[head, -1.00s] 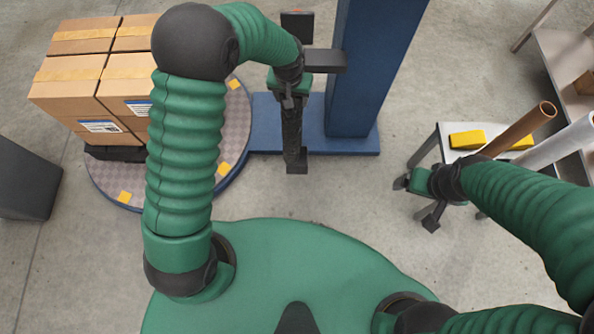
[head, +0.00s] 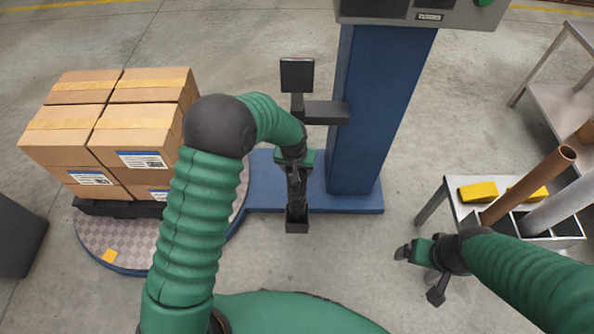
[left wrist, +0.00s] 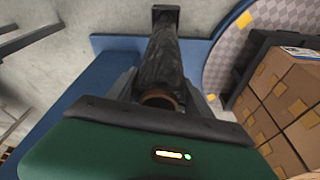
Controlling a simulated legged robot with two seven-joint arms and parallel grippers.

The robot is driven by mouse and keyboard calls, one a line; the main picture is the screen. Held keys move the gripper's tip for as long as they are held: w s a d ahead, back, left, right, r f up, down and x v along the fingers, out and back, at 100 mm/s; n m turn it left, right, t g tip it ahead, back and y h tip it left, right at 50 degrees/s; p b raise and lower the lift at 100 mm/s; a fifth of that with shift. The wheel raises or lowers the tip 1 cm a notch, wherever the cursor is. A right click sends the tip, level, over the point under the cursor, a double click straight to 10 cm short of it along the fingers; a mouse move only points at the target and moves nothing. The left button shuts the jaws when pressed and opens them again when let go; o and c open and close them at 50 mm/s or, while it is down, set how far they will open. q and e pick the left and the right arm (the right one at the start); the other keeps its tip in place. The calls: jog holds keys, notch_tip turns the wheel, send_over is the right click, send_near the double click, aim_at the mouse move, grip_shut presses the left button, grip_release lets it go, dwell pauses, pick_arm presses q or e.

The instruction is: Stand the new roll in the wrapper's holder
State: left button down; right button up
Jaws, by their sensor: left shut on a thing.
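A dark, wrinkled film roll (head: 297,190) stands near upright beside the blue column (head: 372,120). My left gripper (head: 294,165) is shut around its upper part. In the left wrist view the dark roll (left wrist: 163,62) lies between the fingers, and its brown core end shows close to the palm. A black block at the roll's lower end (head: 297,223) looks like part of the wrapper's holder; I cannot tell whether the roll sits in it. A black bracket (head: 326,112) reaches from the column above my gripper. My right gripper (head: 420,272) is open and empty, left of the cart.
A small cart (head: 452,207) at right holds yellow blocks (head: 479,192), a standing brown tube (head: 525,188) and a pale roll (head: 563,207). Stacked cartons (head: 125,130) stand on the round turntable (head: 130,235) at left. Floor between column and cart is clear.

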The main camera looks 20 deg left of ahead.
pick_arm(q)
jog(key=shift+r, duration=0.1)
jog(key=shift+c, duration=2)
grip_release()
